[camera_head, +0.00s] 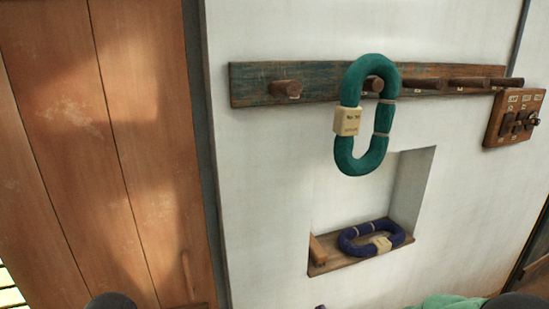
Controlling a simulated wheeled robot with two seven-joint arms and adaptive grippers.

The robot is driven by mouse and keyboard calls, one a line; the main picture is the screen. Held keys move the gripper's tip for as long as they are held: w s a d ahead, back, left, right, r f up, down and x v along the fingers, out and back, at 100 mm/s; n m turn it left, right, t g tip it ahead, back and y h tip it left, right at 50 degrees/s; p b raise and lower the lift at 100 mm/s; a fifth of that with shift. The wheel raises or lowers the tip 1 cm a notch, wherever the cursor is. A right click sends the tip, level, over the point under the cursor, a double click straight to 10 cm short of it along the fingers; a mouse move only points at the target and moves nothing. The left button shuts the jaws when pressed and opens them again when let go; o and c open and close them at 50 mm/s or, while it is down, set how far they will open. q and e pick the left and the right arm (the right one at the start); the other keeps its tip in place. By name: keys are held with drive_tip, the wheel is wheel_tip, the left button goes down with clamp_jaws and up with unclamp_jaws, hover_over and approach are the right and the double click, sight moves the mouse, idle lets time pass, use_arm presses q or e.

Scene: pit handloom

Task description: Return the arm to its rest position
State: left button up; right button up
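Neither of my grippers shows in the head view. Two dark rounded shapes at the bottom edge, one left and one right, may be parts of my arms; they are mostly cut off. A teal-green yarn hank (377,155) with a cream tag (347,121) hangs on a peg of the wooden peg rail (330,72). No gripper touches it. A dark blue-purple hank (352,246) with a pale tag lies in the wall niche below, on a wooden shelf (325,267).
A brown wooden door (150,130) fills the left side. Bare pegs (286,89) stick out from the rail. A small wooden switch board (512,118) is on the wall at right. Some green material (450,301) shows at the bottom edge.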

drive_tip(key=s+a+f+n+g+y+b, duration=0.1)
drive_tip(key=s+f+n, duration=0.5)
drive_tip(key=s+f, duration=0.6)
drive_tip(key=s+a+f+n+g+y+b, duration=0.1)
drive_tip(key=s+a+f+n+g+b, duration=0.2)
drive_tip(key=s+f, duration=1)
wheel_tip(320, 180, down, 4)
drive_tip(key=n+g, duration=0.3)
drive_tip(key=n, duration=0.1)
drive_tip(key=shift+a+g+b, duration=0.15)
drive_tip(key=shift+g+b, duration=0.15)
drive_tip(key=shift+b, duration=0.05)
